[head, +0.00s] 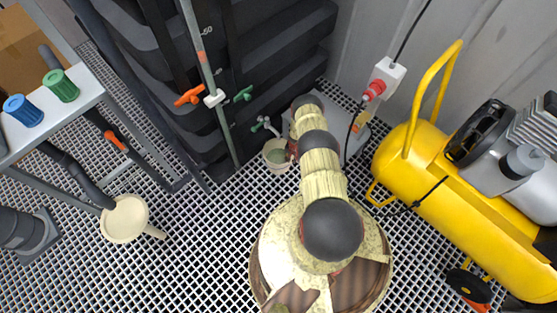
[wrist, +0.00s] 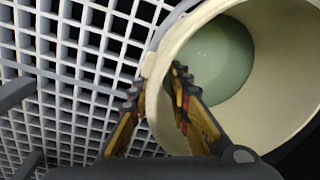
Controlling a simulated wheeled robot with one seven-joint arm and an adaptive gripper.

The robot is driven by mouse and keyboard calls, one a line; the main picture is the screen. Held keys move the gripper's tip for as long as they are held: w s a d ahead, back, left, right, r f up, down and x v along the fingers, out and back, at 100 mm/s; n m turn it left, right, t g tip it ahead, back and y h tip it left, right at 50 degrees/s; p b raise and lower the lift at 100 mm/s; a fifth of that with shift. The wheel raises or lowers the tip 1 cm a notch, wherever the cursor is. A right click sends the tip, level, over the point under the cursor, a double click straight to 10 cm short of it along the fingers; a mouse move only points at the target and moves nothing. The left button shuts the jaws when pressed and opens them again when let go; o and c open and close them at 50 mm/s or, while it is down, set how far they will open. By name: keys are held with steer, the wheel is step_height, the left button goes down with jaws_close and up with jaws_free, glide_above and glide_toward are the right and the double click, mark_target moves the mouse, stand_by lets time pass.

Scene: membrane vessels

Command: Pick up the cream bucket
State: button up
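The cream bucket (head: 271,165) stands on the grating floor below a tap in the head view, with pale green liquid inside. In the wrist view the bucket (wrist: 285,95) fills the right side, its mouth facing the camera. My gripper (wrist: 157,82) straddles the bucket's near rim: the right finger is inside the mouth, the left finger outside over the grating. The fingers are apart, and a gap shows between the left finger and the wall. In the head view my arm hides the fingers and the bucket's right side.
Dark stacked vessels (head: 260,60) with a pipe and small valves stand right behind the bucket. A yellow compressor (head: 440,190) is at the right. Grating between is clear.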

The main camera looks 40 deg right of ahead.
jaws_close()
stand_by(0.4)
stand_by(0.4)
steer(key=shift+w+d, duration=0.1)
